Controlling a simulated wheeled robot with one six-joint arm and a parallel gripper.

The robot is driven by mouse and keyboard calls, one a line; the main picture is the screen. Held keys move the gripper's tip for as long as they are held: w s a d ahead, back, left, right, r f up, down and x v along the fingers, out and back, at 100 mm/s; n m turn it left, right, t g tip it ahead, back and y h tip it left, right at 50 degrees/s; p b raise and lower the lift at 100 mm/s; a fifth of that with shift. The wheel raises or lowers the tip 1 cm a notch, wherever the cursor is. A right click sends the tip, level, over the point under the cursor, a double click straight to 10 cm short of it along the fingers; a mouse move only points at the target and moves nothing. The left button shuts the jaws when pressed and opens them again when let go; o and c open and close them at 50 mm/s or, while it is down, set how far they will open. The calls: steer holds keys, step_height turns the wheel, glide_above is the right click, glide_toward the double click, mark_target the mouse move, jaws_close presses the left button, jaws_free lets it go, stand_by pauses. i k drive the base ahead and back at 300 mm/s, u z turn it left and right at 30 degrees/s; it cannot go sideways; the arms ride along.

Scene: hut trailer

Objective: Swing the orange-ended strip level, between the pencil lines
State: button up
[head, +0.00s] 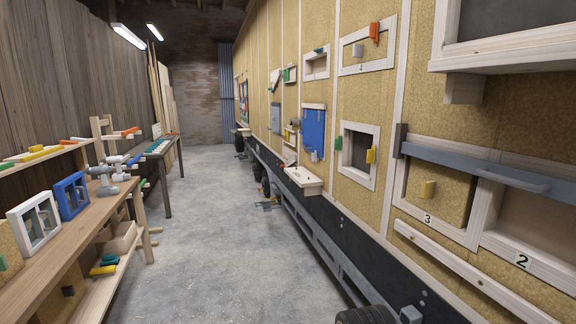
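An orange piece (374,32) sits upright on the upper right part of the pale wooden frame marked 4 (368,52), on the trailer wall. I cannot tell whether it is the end of the orange-ended strip. No strip with an orange end and no pencil lines can be made out for certain at this distance. My gripper is not in view.
A workbench (75,208) with small window frames and tools runs along the left wall. A small wooden shelf (304,181) and a grey rail (480,168) stick out from the trailer wall.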

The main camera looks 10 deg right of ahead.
mark_target(293, 160)
steer(key=z, duration=0.05)
steer(key=i, duration=3.7)
steer(key=u, duration=0.25)
steer(key=i, duration=2.7)
steer(key=u, duration=0.2)
